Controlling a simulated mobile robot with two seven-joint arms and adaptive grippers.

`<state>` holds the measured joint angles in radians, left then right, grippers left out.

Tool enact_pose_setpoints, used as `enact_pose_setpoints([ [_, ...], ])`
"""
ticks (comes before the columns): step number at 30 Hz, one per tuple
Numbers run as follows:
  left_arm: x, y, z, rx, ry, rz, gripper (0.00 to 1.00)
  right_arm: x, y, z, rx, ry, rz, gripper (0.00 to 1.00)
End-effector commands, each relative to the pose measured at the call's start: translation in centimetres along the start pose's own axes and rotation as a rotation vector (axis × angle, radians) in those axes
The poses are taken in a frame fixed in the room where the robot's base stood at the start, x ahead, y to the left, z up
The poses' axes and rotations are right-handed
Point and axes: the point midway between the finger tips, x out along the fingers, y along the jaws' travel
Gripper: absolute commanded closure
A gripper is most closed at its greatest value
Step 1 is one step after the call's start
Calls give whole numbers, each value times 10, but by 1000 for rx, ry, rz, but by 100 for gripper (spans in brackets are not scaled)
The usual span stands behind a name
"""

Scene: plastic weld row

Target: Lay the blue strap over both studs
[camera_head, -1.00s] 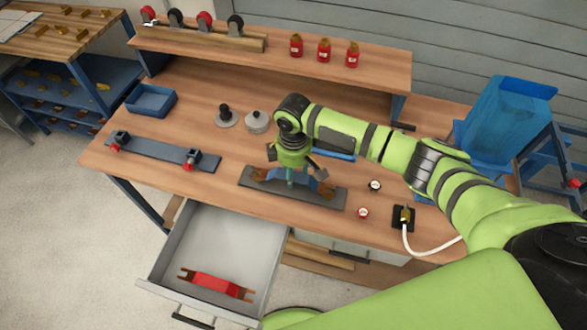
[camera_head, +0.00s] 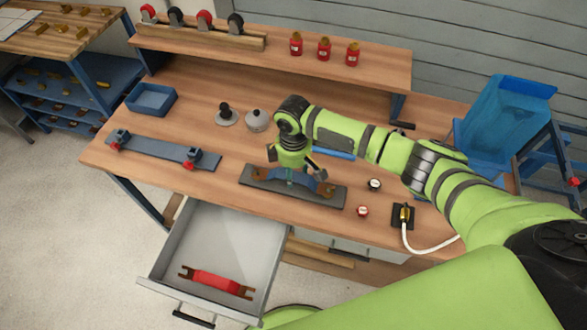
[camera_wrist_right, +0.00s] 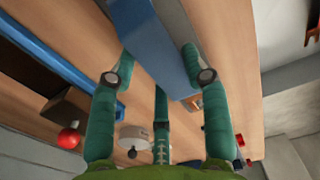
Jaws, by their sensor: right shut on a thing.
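The blue strap (camera_head: 305,181), with copper-brown ends, is low over a dark base plate (camera_head: 335,198) at the front middle of the bench. My right gripper (camera_head: 291,180) points down and is shut on the strap's middle. The strap's ends are over the two ends of the plate and hide the studs. I cannot tell whether the ends rest on the studs. My left gripper is not in view.
A blue-grey plate with red clamps (camera_head: 160,150) lies to the left. An open drawer (camera_head: 225,243) below holds a red strap (camera_head: 217,284).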

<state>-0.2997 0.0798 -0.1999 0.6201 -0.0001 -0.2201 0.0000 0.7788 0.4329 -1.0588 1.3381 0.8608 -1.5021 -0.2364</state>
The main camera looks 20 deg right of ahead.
Motion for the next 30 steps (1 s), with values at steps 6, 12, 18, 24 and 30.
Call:
enact_pose_setpoints([
  [6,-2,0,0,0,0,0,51,0,0,0,0,0,0,87],
  [12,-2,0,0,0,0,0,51,0,0,0,0,0,0,87],
  [18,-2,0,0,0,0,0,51,1,0,0,0,0,0,87],
  [24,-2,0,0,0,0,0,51,3,0,0,0,0,0,87],
  [30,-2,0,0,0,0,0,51,6,0,0,0,0,0,87],
])
